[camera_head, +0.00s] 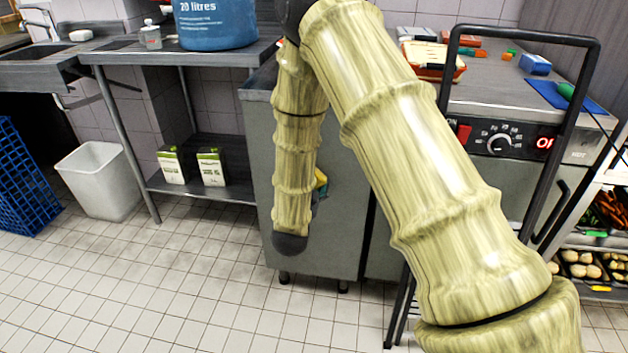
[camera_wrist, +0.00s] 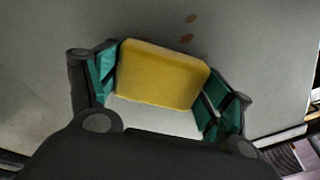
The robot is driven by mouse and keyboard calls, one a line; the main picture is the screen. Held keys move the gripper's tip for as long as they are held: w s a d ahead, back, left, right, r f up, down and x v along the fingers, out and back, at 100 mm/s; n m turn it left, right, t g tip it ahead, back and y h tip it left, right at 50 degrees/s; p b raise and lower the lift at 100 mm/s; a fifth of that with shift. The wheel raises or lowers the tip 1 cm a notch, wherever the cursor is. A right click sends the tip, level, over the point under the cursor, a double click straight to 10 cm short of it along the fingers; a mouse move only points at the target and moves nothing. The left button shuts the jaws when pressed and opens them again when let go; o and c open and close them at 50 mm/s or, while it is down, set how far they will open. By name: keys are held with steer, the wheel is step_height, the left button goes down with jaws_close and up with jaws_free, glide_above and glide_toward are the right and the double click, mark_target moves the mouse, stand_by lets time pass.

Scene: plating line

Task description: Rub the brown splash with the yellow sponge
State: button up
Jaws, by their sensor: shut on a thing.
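The yellow sponge (camera_wrist: 162,75) is held between the two green-padded fingers of my gripper (camera_wrist: 160,90) in the wrist view. A small part of the sponge (camera_head: 321,178) shows behind my arm in the head view. The brown splash (camera_wrist: 188,28) shows in the wrist view as two small brown spots on a grey surface, just beyond the sponge's far edge. The sponge does not cover these spots; whether it touches the surface I cannot tell. In the head view the splash is hidden behind my arm.
The grey cabinet (camera_head: 258,190) stands behind my arm. A shelf table with a blue container (camera_head: 215,25) and two cartons (camera_head: 211,168) is left. A white bin (camera_head: 100,180) stands on the tiled floor. A black handle frame (camera_head: 548,180) and vegetable trays (camera_head: 585,265) are right.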

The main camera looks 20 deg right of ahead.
mark_target(319, 179)
steer(key=shift+w+a, duration=2.1)
steer(key=shift+a, duration=0.9)
steer(key=shift+s+d+r+p, duration=0.1)
steer(key=shift+s+d+p, duration=0.25)
steer(key=shift+s+d, duration=1.25)
steer(key=shift+s+d+r+p, duration=0.1)
steer(key=shift+s+d+p, duration=0.2)
steer(key=shift+s+d, duration=1.35)
steer(key=shift+s+d+r+p, duration=0.1)
steer(key=shift+s+d+p, duration=0.4)
steer(key=shift+d, duration=2)
steer(key=shift+s+a+f, duration=0.1)
steer(key=shift+w+a, duration=0.45)
steer(key=shift+a, duration=0.3)
steer(key=shift+w+a, duration=0.4)
steer(key=shift+a, duration=0.3)
steer(key=w+a, duration=0.6)
steer(key=a, duration=0.2)
steer(key=shift+a, duration=0.15)
steer(key=shift+w, duration=0.1)
